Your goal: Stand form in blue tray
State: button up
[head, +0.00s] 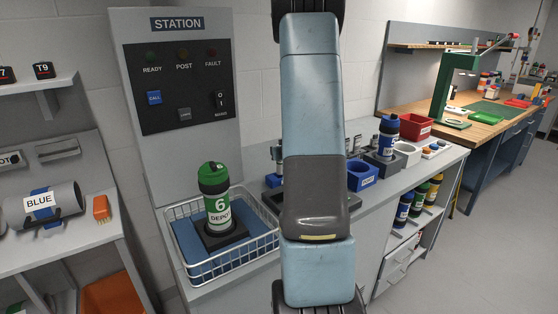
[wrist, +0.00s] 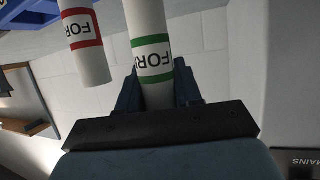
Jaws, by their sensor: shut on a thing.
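My gripper (wrist: 158,88) is shut on a white form with a green band (wrist: 152,58), lettered "FOR" as far as it shows, in the wrist view. The form's far end runs out of the top of that picture. A second white form with a red band (wrist: 84,42) is beside it to the left, apart from my fingers. A blue surface (wrist: 30,38) shows at the upper left; I cannot tell whether it is the blue tray. In the head view my arm covers the middle of the scene, and my gripper and the held form are not visible.
A wire basket (head: 247,262) holds a green-topped canister (head: 214,205) marked 6 DEPOT. A blue open holder (head: 362,178), a red bin (head: 416,127) and a blue-topped canister (head: 388,138) stand on the grey counter to the right. The floor at right is clear.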

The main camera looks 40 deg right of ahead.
jog(key=shift+w+f, duration=0.3)
jog(key=shift+f, duration=1.5)
grip_shut()
jog(key=shift+f, duration=0.25)
jog(key=o, duration=1)
grip_release()
jog(key=shift+r, duration=0.15)
